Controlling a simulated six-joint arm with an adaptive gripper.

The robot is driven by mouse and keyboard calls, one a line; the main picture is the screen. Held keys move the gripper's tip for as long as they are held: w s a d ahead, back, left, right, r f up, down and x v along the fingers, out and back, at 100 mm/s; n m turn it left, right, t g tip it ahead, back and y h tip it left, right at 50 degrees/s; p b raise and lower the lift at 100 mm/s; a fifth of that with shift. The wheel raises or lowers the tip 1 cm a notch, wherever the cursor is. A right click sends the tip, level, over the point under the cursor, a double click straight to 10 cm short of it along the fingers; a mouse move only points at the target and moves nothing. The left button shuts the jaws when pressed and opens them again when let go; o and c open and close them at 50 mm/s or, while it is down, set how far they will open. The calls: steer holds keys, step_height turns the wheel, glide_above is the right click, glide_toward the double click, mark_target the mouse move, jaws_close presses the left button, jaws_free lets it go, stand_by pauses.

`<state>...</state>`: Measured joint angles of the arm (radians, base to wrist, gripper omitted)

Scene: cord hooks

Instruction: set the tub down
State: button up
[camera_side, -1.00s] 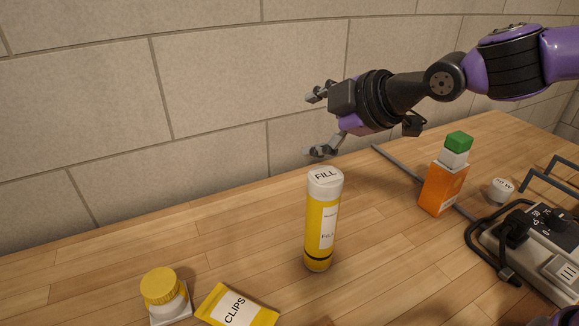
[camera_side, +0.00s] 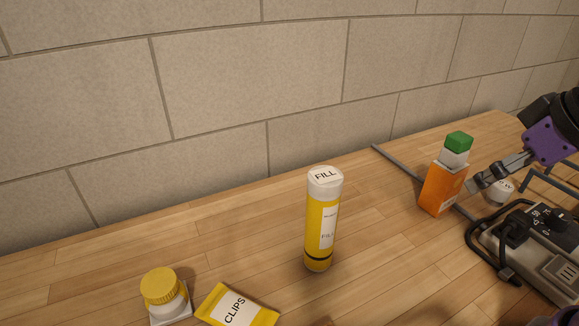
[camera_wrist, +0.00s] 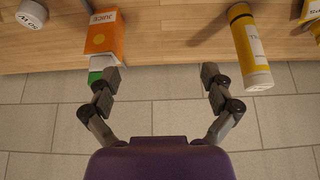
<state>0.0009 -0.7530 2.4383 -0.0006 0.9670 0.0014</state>
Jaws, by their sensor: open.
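A small white tub with a ribbed yellow lid (camera_side: 163,288) stands upright on a pale square base (camera_side: 180,313) at the front left of the side view. A small white round container with dark lettering (camera_side: 505,188) is at the right, partly behind my gripper; it also shows in the wrist view (camera_wrist: 31,14). I cannot tell which of the two the task calls the tub. My gripper (camera_side: 482,186) is at the right of the side view, beside the orange carton. In the wrist view, its fingers (camera_wrist: 161,76) are spread with nothing between them.
A yellow FILL tube (camera_side: 321,225) stands mid-table. The orange carton (camera_side: 440,190) has a green-topped piece (camera_side: 458,143) sticking out. A yellow CLIPS packet (camera_side: 238,306) lies front left. A power strip with cords (camera_side: 550,235) is at right. The left rear table is clear.

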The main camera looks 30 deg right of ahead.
steer(key=w+a+r+m+t+y, duration=0.1)
steer(key=w+a+r+m+y, duration=0.1)
steer(key=w+a+m, duration=0.4)
steer(key=w+a+r+m+t+y, duration=0.1)
steer(key=w+a+r+m+y, duration=0.15)
steer(key=w+a+m, duration=0.4)
steer(key=s+a+f+m+g+y, duration=0.15)
steer(key=a+m+y, duration=0.75)
steer(key=a, duration=1.3)
steer(key=shift+m+h, duration=0.75)
steer(key=shift+m, duration=0.2)
step_height(320, 180, down, 15)
steer(key=shift+w+r, duration=0.1)
steer(key=shift+r, duration=0.1)
steer(key=shift+f, duration=0.35)
steer(key=shift+a, duration=0.1)
